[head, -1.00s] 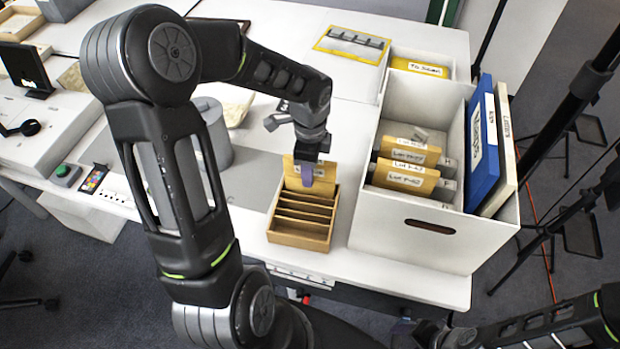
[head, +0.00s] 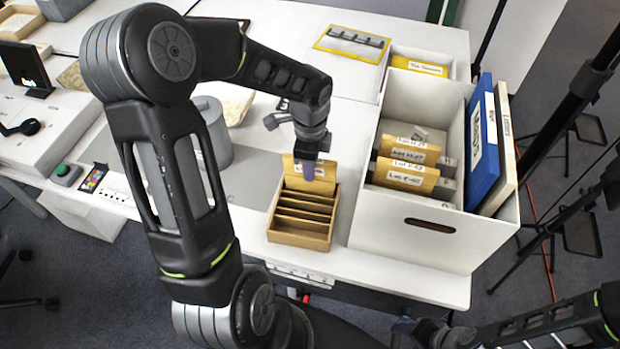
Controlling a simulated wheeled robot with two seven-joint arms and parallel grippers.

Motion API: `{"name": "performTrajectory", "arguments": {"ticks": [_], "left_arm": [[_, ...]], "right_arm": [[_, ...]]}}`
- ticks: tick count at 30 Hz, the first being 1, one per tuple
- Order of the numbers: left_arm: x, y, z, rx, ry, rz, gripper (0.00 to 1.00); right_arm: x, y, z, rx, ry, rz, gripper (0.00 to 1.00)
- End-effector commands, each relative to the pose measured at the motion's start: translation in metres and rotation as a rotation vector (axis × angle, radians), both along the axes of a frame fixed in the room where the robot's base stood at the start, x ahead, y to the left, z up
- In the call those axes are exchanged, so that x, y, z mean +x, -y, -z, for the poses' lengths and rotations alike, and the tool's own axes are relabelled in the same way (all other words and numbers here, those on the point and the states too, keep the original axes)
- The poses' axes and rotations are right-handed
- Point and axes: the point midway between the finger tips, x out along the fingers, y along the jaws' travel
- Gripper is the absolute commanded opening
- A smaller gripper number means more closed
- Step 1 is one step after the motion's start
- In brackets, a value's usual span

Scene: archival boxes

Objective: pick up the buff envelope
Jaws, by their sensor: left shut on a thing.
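The buff envelope (head: 290,167) stands upright in the back of a small wooden slotted rack (head: 300,240), its upper part showing above the slots. My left gripper (head: 308,172) comes down from above and is shut on the envelope near its right side. The gripper hides part of the envelope, and its lower part is hidden in the rack. My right gripper (head: 405,332) is low at the bottom of the view, away from the rack and beyond the table's front edge. Its jaws are too unclear to read.
A large white box (head: 430,240) with labelled buff folders (head: 408,175), a blue binder (head: 482,150) and a cream binder (head: 505,145) stands close right of the rack. A grey cylinder (head: 214,135) stands to the left. A yellow-edged panel (head: 352,43) lies behind.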

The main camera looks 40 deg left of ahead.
Motion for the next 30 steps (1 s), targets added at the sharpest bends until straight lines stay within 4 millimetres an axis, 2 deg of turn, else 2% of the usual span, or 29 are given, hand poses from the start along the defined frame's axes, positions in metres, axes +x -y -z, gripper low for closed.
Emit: {"name": "performTrajectory", "arguments": {"ticks": [19, 23, 30], "left_arm": [[0.001, 0.0, -0.004, 0.001, 0.002, 0.0, 0.0], [0.001, 0.0, -0.018, 0.002, 0.005, -0.002, 0.0], [0.001, 0.0, -0.063, 0.001, 0.006, -0.001, 0.0]], "right_arm": [[0.0, 0.0, 0.0, 0.0, 0.0, 0.0, 0.61], [0.0, 0.0, 0.002, 0.0, 0.0, 0.0, 0.61], [0.001, 0.0, 0.006, 0.002, 0.002, -0.001, 0.61]]}}
